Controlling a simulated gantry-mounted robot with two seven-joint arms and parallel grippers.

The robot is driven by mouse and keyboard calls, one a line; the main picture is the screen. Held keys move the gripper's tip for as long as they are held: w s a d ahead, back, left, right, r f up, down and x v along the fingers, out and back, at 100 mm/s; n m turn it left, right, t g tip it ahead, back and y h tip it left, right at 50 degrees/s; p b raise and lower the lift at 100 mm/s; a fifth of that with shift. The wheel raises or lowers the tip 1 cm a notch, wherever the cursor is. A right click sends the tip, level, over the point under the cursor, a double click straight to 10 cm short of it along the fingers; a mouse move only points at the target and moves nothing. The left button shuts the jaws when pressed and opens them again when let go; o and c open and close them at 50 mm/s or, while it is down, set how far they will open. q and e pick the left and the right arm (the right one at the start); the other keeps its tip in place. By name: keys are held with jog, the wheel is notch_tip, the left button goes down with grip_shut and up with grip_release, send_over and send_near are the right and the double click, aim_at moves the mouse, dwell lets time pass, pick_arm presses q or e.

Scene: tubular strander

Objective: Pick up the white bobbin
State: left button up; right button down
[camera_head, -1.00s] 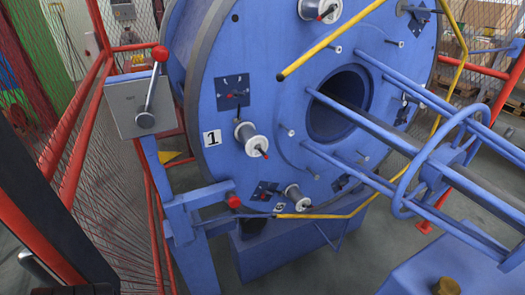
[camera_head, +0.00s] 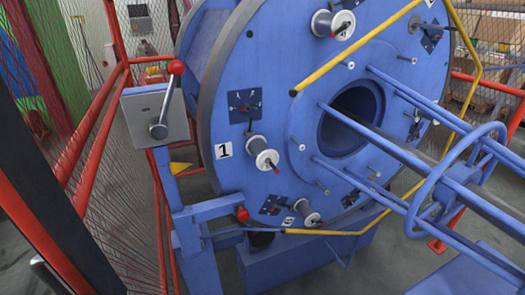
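Several white bobbins are mounted on the face of the large blue disc (camera_head: 285,100). One white bobbin (camera_head: 262,152) sits on a spindle just right of the number 1 label. Another white bobbin (camera_head: 325,24) is at the top of the disc, and a smaller-looking one (camera_head: 304,213) is at the bottom. I cannot tell from the view which of them the task means. Neither of my grippers is in view.
A grey control box (camera_head: 156,117) with a red-knobbed lever (camera_head: 171,95) stands left of the disc. Yellow bars (camera_head: 355,47), blue rods (camera_head: 395,150) and a blue ring (camera_head: 425,190) project in front. Red railings and mesh stand at left.

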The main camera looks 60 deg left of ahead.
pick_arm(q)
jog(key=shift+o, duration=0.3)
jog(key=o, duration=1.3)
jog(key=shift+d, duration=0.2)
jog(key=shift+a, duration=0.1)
